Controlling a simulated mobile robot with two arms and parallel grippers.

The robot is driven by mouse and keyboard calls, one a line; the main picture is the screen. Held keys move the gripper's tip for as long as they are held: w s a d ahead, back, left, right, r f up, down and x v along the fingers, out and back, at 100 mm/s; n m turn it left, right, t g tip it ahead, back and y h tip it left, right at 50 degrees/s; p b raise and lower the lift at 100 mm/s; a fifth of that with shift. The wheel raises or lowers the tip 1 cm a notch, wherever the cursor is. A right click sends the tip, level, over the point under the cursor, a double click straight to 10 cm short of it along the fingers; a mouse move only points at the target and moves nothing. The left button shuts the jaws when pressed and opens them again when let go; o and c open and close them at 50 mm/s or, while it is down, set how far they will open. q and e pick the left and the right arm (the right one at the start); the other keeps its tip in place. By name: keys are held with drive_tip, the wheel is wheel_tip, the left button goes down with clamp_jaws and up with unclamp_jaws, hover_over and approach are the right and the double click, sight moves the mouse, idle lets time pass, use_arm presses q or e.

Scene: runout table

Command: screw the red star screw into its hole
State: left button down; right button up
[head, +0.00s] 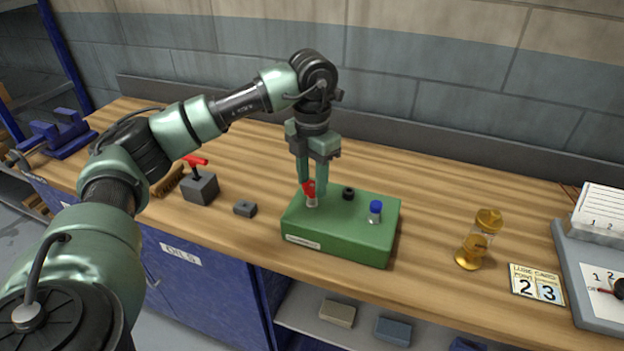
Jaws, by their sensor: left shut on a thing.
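The red star screw (309,188) stands upright at the left part of the green block (340,236), with a pale metal shank below its red head. My left gripper (312,184) points down over the block and is shut on the red head. The hole under the screw is hidden, and I cannot tell how deep the shank sits. A blue-headed screw (375,211) stands on the right part of the block. A black round piece (348,193) sits on the block between them, towards the back. My right gripper is not in view.
A grey block with a red lever (200,188) and a small grey block (245,208) lie to the left. A brush (168,181) and blue vise (60,135) are farther left.

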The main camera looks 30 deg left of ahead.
use_arm(q)
drive_tip(key=shift+m, duration=0.5)
drive_tip(key=m, duration=0.4)
drive_tip(key=shift+m, duration=0.3)
drive_tip(key=m, duration=0.4)
drive_tip(key=shift+m, duration=0.3)
drive_tip(key=shift+m+b, duration=0.3)
drive_tip(key=shift+m, duration=0.1)
drive_tip(key=m, duration=0.3)
drive_tip(key=shift+m, duration=0.4)
